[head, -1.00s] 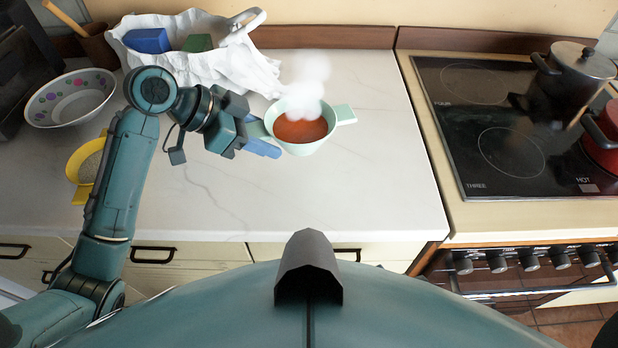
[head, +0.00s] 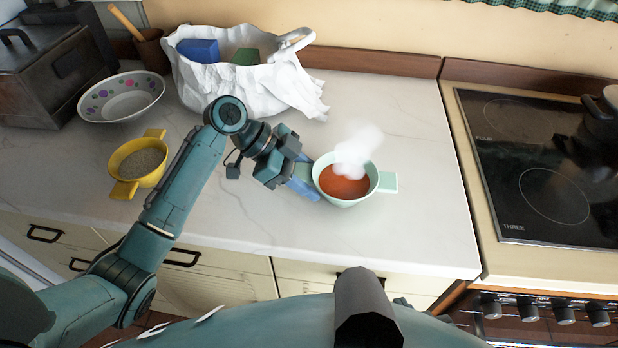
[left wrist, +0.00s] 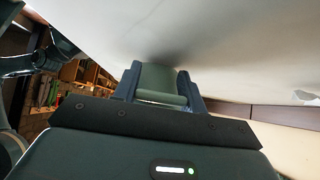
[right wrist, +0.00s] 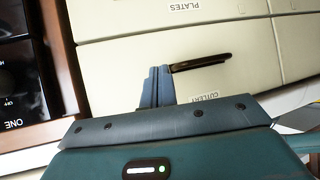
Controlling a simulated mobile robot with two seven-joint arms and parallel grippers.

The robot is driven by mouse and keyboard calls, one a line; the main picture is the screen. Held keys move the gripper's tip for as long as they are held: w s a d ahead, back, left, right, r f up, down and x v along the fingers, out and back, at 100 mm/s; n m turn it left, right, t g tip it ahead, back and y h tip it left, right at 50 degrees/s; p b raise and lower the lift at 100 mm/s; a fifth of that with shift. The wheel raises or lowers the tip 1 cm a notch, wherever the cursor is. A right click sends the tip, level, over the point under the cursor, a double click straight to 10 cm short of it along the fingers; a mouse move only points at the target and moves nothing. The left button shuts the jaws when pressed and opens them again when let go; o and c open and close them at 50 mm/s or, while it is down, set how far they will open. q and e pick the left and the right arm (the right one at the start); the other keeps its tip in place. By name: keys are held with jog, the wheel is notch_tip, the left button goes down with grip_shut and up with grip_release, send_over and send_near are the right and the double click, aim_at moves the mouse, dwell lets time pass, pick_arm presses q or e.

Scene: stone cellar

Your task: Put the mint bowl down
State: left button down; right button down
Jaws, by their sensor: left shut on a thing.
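The mint bowl (head: 347,203) is in the head view, over the right part of the white countertop. It is about level and holds orange-red soup with a white steam puff above. My left gripper (head: 308,180) is shut on its left handle, which also shows between the fingers in the left wrist view (left wrist: 160,85). The other handle (head: 388,182) points right and is free. I cannot tell whether the bowl's base touches the counter. My right gripper (right wrist: 157,86) is shut and empty in the right wrist view, in front of drawer fronts.
The countertop (head: 420,130) is bare around the bowl. A yellow two-handled bowl (head: 118,158) with grey contents, a dotted white bowl (head: 92,110) and a white bag (head: 225,92) with blue and green blocks stand left and behind. A black hob (head: 520,160) lies right.

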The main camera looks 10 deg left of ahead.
pick_arm(q)
jog(key=shift+f, duration=0.25)
jog(key=c, duration=1.3)
grip_release()
jog(key=shift+f, duration=0.1)
jog(key=o, duration=0.5)
pick_arm(e)
jog(key=shift+w+r, duration=0.1)
jog(key=shift+r, duration=0.1)
pick_arm(q)
jog(key=b+v, duration=0.1)
jog(key=v, duration=1.1)
pick_arm(e)
jog(key=shift+a+f, duration=0.25)
pick_arm(q)
jog(key=shift+s, duration=0.1)
